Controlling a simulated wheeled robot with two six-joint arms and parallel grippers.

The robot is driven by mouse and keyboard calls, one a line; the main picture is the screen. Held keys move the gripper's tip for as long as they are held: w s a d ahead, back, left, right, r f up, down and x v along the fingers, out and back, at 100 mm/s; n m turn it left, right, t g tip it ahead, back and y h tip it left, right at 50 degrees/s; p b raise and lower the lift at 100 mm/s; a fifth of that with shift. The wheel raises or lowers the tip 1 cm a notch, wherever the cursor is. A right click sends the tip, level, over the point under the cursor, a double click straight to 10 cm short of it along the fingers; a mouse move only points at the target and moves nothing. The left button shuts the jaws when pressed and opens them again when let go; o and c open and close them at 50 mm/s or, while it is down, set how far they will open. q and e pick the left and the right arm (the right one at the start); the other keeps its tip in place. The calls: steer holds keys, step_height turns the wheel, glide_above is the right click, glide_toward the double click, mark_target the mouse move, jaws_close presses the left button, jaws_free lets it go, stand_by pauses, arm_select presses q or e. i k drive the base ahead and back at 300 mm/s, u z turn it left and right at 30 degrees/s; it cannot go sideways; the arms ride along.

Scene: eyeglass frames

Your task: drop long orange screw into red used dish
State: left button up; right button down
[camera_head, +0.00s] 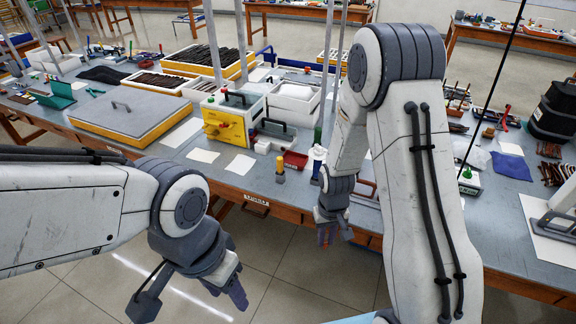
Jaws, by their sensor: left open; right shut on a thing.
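A small red dish (294,161) sits on the workbench near its front edge, beside the yellow and white machine. My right gripper (328,233) points down in front of the bench edge, to the right of the dish and apart from it. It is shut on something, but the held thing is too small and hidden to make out. The long orange screw cannot be clearly seen. My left gripper (233,288) is open and empty over the floor, in front of the bench at the lower left.
The yellow and white machine (232,122) stands left of the dish. A yellow-topped post (280,170) stands just in front of the dish. A large flat grey case (135,112) covers the bench's left. White paper sheets (241,165) lie near the front edge.

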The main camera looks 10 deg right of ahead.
mark_target(298, 161)
steer(key=u, duration=0.7)
steer(key=i, duration=1.8)
steer(key=z, duration=0.75)
